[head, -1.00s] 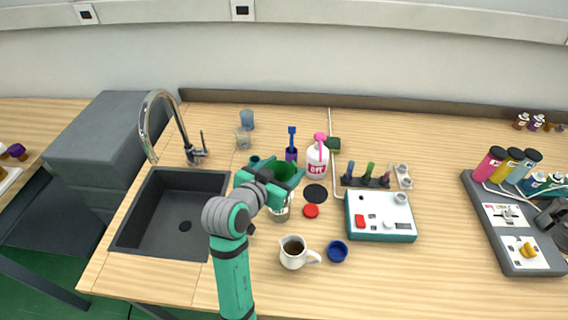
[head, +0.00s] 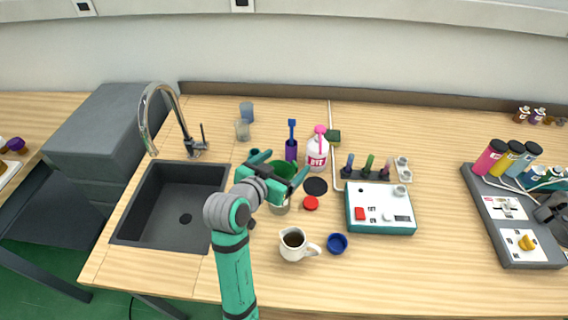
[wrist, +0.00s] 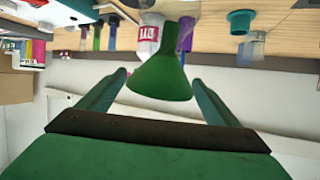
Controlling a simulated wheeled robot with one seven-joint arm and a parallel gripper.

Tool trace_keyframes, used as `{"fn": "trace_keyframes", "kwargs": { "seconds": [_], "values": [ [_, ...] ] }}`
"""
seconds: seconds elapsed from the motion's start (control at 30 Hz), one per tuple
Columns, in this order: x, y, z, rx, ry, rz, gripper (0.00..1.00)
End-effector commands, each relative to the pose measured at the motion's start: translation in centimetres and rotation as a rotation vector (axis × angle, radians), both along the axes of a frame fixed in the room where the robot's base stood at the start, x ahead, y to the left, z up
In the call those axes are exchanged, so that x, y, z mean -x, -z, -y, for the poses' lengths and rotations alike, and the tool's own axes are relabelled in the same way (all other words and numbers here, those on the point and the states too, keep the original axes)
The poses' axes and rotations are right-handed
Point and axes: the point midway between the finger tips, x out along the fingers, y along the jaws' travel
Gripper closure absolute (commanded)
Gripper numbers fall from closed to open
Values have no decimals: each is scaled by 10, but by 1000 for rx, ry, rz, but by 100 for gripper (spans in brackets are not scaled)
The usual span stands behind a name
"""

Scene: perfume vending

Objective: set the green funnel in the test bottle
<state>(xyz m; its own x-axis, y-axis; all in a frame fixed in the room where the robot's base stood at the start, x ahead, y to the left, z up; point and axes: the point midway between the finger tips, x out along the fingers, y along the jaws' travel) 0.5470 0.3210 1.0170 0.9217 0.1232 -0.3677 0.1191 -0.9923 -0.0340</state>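The green funnel (head: 286,169) stands upright, wide mouth up, above a clear test bottle (head: 281,208). In the wrist view, which is upside down, the funnel (wrist: 160,78) narrows toward the pale, clear bottle (wrist: 170,9). Its spout end meets the bottle's mouth there; how deep it sits I cannot tell. My gripper (head: 281,167) is at the funnel's height. Its two fingers, seen in the wrist view (wrist: 160,80), are spread on either side of the funnel with gaps, and hold nothing. My arm hides part of the bottle in the head view.
A pink-topped dye bottle (head: 317,153) and a purple holder (head: 291,150) stand close behind the funnel. A white jug (head: 294,245), blue cap (head: 337,243) and red cap (head: 311,203) lie in front and right. The sink (head: 170,205) is left.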

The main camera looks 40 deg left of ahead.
Motion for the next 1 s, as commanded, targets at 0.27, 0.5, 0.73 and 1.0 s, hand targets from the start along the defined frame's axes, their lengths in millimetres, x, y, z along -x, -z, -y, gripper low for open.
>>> {"fn": "trace_keyframes", "kwargs": {
  "seconds": [0.27,0.5,0.73,1.0],
  "values": [
    [3,-1,0,0,0,0,15],
    [35,-14,4,-1,-2,2,15],
    [74,-30,9,-1,-2,1,15],
    [98,-39,13,1,1,0,15]
  ]
}}
